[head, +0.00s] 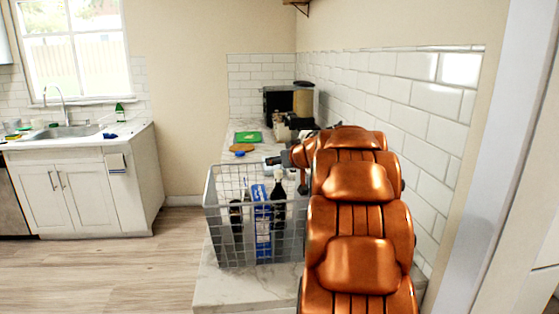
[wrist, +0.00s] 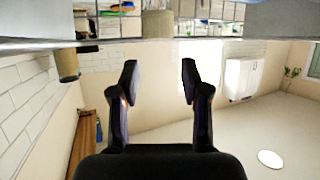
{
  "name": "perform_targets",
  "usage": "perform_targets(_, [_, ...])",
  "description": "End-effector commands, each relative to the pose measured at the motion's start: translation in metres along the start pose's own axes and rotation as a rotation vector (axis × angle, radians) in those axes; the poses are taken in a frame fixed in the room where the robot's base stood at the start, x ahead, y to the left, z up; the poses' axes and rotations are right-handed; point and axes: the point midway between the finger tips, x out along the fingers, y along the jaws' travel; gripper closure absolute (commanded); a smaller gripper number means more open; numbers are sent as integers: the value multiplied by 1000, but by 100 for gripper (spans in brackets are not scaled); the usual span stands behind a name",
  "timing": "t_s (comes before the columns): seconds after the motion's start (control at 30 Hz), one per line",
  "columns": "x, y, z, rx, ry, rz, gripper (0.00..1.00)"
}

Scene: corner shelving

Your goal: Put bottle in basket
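The grey wire basket (head: 212,200) stands on the near end of the marble counter. Through its mesh I see a dark bottle (head: 278,192), upright, on the right side, its neck near rim height. A second dark bottle-like item (head: 236,218) stands at the left. A blue and white carton (head: 262,222) is between them. My gripper (head: 268,161) is above and behind the basket's right part, seen small and pointing left. In the wrist view my gripper (wrist: 159,78) has its two fingers spread with nothing between them. My orange arm hides the counter right of the basket.
Behind the basket, the counter holds a green board (head: 248,137), a round brown board (head: 241,148) and dark appliances (head: 278,101). A white tiled wall (head: 420,110) runs close along the right. Open wooden floor (head: 120,265) lies to the left, before the sink cabinet (head: 75,190).

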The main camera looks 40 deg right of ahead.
Motion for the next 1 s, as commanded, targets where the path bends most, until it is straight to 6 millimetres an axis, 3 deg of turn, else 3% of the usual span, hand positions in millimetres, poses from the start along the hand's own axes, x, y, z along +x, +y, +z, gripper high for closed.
perform_targets(0.37, [0, 0, -1, -1, 0, 0, 48])
perform_targets(0.57, [-5, 0, -11, -3, -1, 1, 48])
perform_targets(1.0, [-65, 1, -10, 1, -2, 4, 48])
